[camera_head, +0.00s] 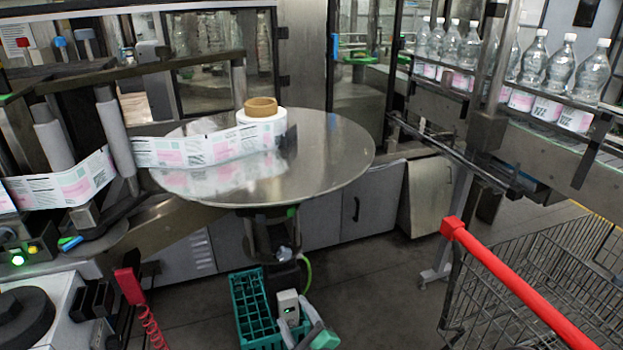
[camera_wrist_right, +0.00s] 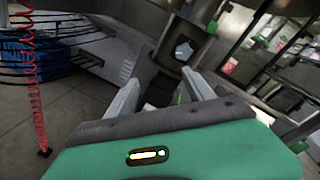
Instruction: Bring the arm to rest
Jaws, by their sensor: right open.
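My right gripper (camera_head: 297,317) shows at the bottom centre of the head view, low in front of the round steel table. In the right wrist view my right gripper (camera_wrist_right: 163,88) has its two grey fingers spread apart, with nothing seen between them. Its body is green with a lit indicator. My left gripper is not in view. A reel of labels (camera_head: 262,128) with a brown core sits on the round steel table (camera_head: 330,165), its label strip running off to the left.
A teal crate (camera_head: 248,309) stands on the floor beside my right gripper. A wire cart (camera_head: 540,275) with a red handle (camera_head: 510,280) is at the right. Bottles (camera_head: 563,62) line a conveyor at upper right. A red coiled hose (camera_head: 152,325) hangs at lower left.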

